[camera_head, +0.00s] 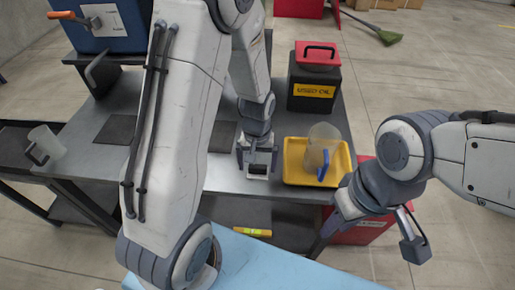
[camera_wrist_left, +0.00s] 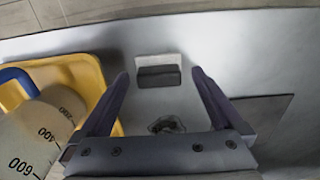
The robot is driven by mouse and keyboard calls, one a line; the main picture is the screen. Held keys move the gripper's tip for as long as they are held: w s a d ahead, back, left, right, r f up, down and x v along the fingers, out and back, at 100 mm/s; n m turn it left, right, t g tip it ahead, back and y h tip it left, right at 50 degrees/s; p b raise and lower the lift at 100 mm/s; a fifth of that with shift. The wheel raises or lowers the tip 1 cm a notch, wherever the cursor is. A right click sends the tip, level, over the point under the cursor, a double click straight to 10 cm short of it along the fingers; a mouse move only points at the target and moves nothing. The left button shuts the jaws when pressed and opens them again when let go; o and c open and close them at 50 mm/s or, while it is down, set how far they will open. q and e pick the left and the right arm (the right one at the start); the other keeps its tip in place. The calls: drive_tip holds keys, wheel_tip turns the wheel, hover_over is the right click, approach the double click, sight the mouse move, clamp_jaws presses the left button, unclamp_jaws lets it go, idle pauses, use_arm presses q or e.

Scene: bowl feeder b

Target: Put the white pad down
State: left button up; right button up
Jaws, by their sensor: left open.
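The white pad (camera_head: 257,178) lies flat on the grey table near its front edge. In the left wrist view, the white pad (camera_wrist_left: 155,60) has a dark block on it and lies just beyond the fingertips. My left gripper (camera_head: 258,157) is above the table at the pad. Its fingers (camera_wrist_left: 160,85) are spread, one on each side of the pad's line, with clear space between them and nothing held. My right gripper (camera_head: 382,222) hangs right of the table with its fingers apart and empty.
A yellow tray (camera_head: 290,176) holding a clear jug with a blue handle (camera_head: 318,150) stands right of the pad. A black used-oil container (camera_head: 313,92) is behind. Dark mats (camera_head: 118,129) lie left.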

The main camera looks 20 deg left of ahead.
sight(258, 167)
use_arm(q)
wheel_tip(258, 167, up, 9)
drive_tip(key=s+d+r+m, duration=0.4)
drive_tip(key=s+d+m, duration=0.1)
drive_tip(key=s, duration=0.4)
drive_tip(key=s+d+r+m+h, duration=0.1)
drive_tip(key=s+d+r+m, duration=0.3)
drive_tip(key=s+d, duration=0.3)
drive_tip(key=shift+s+d+m, duration=0.3)
drive_tip(key=shift+s+m, duration=0.5)
drive_tip(key=shift+s, duration=0.15)
